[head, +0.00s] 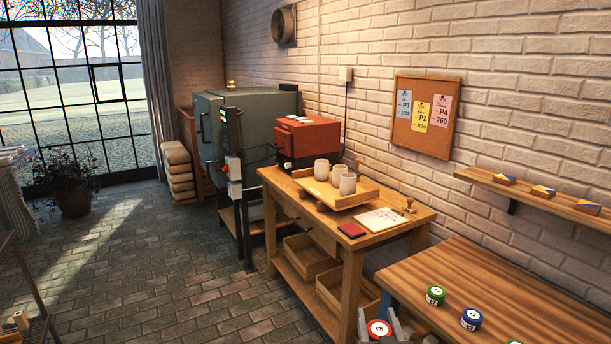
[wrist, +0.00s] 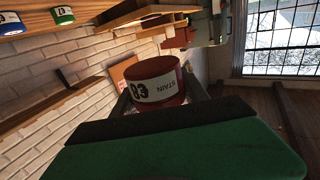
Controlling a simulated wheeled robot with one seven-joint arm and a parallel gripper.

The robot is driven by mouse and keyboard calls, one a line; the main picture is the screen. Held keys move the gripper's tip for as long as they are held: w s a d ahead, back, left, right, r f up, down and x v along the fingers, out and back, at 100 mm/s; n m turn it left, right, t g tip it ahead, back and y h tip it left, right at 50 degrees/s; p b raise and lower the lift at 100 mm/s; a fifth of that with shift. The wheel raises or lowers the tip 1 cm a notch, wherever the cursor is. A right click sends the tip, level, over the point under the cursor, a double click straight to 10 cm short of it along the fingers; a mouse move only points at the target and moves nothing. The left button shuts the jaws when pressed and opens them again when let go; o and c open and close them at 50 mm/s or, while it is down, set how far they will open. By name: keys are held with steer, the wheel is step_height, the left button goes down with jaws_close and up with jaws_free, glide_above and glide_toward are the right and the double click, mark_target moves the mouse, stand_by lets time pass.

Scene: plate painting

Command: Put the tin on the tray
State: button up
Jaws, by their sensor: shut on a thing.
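A red tin (head: 378,329) with a white label is at the bottom edge of the head view, partly cut off. My gripper (head: 380,324) is shut on it, with a grey finger on each side. In the wrist view the red tin (wrist: 155,82) is between dark fingers, and its label reads "STAIN". A shallow wooden tray (head: 350,200) lies on the wooden workbench, farther back and left of my gripper. Several pale cups (head: 347,183) stand on the tray.
A green tin (head: 435,296) and a blue tin (head: 471,319) stand on the right-hand table (head: 530,290). A red pad (head: 351,230), a paper sheet (head: 380,219) and a stamp (head: 409,206) lie by the tray. A red box-like machine (head: 307,138) is behind the tray.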

steer(key=s+d+f+m+g+h+b, duration=0.25)
steer(key=s+d+h, duration=0.2)
steer(key=d, duration=0.75)
steer(key=s+d+f+m+g+h+b, duration=0.1)
steer(key=s+d+m+h+b, duration=0.3)
steer(key=d, duration=0.8)
steer(key=s+d+r+m+g+h+b, duration=0.1)
steer(key=s+d+m+g+h, duration=0.6)
steer(key=s+d, duration=1.2)
steer(key=s+g+b, duration=0.1)
steer(key=s+g, duration=0.1)
steer(key=s, duration=0.1)
steer(key=shift+s+d+h, duration=0.25)
steer(key=shift+s+h, duration=0.05)
steer(key=shift+h, duration=0.05)
steer(key=shift+d+m+g, duration=0.1)
steer(key=shift+m+g, duration=0.15)
